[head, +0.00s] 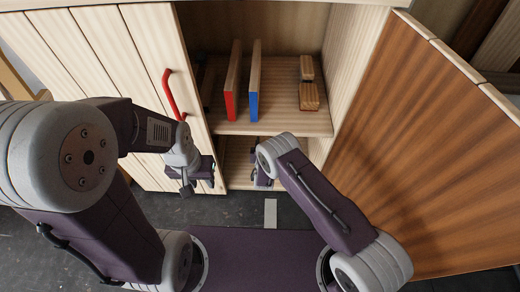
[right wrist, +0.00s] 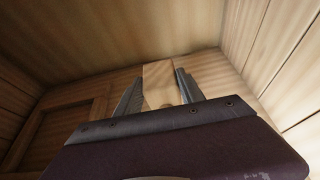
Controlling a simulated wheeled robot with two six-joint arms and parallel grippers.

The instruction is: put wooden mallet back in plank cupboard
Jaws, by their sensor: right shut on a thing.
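The plank cupboard (head: 272,128) stands ahead with its shelf and a lower compartment in view. My right gripper (head: 262,178) reaches into the lower compartment, below the shelf, partly hidden by my own arm. In the right wrist view its fingers (right wrist: 160,90) are shut on a pale wooden piece, the wooden mallet (right wrist: 159,78). Only part of the mallet shows there, close to wooden walls; whether it touches the compartment floor cannot be told. My left gripper (head: 190,182) hangs in front of the left plank door, apart from it; its jaw opening is unclear.
The left door (head: 130,55) has a red handle (head: 173,95). The brown right door (head: 425,145) stands swung open. On the shelf are a red-edged board (head: 233,80), a blue-edged board (head: 254,80) and small wooden pieces (head: 308,95). Dark floor lies below.

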